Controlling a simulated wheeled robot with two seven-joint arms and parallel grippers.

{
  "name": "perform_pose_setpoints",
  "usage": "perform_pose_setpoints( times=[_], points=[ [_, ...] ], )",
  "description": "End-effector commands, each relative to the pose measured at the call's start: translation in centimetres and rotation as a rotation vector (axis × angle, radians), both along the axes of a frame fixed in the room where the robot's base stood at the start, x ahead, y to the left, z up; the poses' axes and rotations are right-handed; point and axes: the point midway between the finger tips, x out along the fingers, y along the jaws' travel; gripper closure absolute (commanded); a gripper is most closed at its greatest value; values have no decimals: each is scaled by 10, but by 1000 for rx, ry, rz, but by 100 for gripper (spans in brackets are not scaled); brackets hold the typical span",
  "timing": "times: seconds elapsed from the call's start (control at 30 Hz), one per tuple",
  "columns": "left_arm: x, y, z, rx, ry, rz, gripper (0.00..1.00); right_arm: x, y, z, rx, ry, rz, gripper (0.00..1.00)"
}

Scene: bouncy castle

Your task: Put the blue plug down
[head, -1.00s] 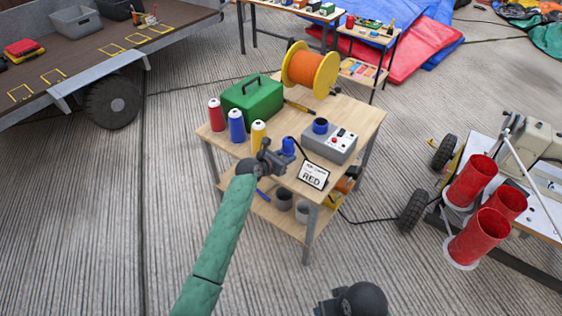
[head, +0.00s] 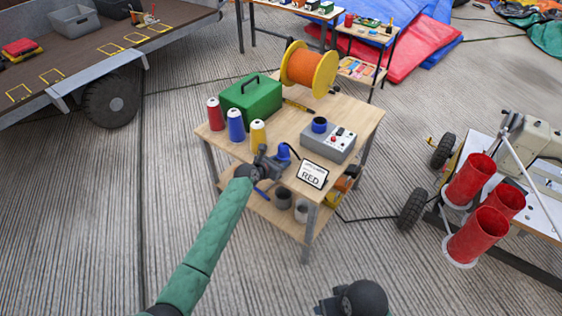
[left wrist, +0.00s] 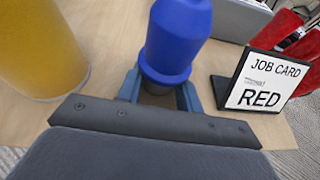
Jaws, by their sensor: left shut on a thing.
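The blue plug (head: 284,152) is upright in my left gripper (head: 274,162), over the front part of the wooden table (head: 352,105). The left wrist view shows the plug (left wrist: 178,35) between the two fingers (left wrist: 158,92), which are shut on its lower part. The plug is low over the tabletop; I cannot tell whether its base touches the wood. My right gripper (head: 325,306) shows only in part at the bottom of the head view, beside a black round joint of mine, and its jaws cannot be made out.
Red, blue and yellow spools (head: 236,126) stand left of the plug. A job card reading RED (head: 312,174) stands to its right, near the edge. Behind are a grey control box (head: 328,142) with a blue round piece on top, a green case (head: 250,98) and an orange reel (head: 309,69).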

Motion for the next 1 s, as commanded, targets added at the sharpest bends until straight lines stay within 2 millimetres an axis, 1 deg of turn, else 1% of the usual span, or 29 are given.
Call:
perform_pose_setpoints(
  times=[0.53,0.57,0.63,0.67,1.0],
  points=[
    [-2,0,-17,3,8,-2,90,1,0,-2,0,-1,0,36],
    [-3,0,-18,4,9,-2,59,1,0,-2,0,-1,0,36],
    [-3,0,-19,5,11,-3,45,1,0,-2,0,0,0,36],
    [-4,0,-20,5,11,-3,43,0,0,-3,0,0,0,36],
    [-6,-3,-23,8,16,-9,43,-1,0,-3,1,2,0,36]
  ],
)
